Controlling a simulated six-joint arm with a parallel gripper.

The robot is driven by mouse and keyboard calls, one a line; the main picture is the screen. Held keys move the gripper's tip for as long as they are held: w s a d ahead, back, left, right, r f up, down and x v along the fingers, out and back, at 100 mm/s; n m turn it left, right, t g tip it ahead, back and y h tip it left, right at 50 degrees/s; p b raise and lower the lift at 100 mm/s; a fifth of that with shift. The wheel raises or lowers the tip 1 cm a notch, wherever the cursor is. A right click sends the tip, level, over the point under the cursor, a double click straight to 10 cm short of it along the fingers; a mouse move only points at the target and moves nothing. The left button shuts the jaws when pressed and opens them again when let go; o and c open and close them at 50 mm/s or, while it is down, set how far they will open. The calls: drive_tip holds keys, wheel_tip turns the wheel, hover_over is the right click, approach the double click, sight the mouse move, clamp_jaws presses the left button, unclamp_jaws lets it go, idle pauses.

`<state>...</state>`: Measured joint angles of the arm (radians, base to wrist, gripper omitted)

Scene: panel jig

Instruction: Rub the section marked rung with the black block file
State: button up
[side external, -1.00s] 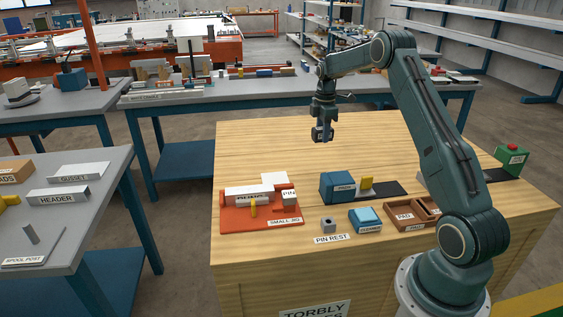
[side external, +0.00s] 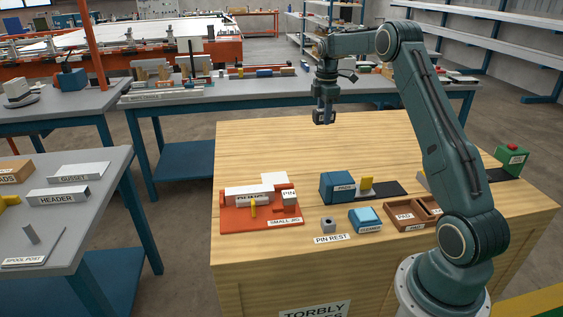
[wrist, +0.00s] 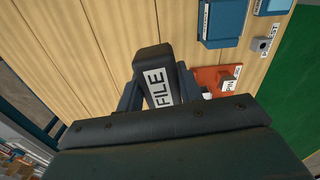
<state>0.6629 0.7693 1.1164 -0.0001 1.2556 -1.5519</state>
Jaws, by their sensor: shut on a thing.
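My gripper (side external: 324,117) is in the air above the far middle of the wooden bench, pointing down. In the wrist view my gripper (wrist: 156,92) is shut on the black block file (wrist: 153,62), whose white label reads FILE. In the side view the file is small and dark between the fingers. A pale bar (side external: 236,196) lies in the red small jig (side external: 235,220) at the bench's left; its front label seems to read RUNG but is partly hidden by a yellow peg (side external: 253,209). The gripper is well above and behind the jig, touching nothing there.
A block marked PIN (side external: 289,199) stands at the jig's right. The bench's far half is clear.

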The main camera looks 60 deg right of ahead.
drive_tip(key=o, duration=0.4)
drive_tip(key=shift+c, duration=1.1)
drive_tip(key=shift+w+a, duration=0.3)
drive_tip(key=shift+a, duration=0.05)
drive_tip(key=w+a+f, duration=0.2)
drive_tip(key=w+a, duration=0.2)
drive_tip(key=a, duration=0.6)
drive_tip(key=w+a+f, duration=0.2)
drive_tip(key=w+a, duration=0.2)
drive_tip(key=a, duration=0.5)
drive_tip(key=w+a+f, duration=0.3)
drive_tip(key=w+a, duration=0.2)
drive_tip(key=a, duration=0.5)
drive_tip(key=shift+a, duration=0.3)
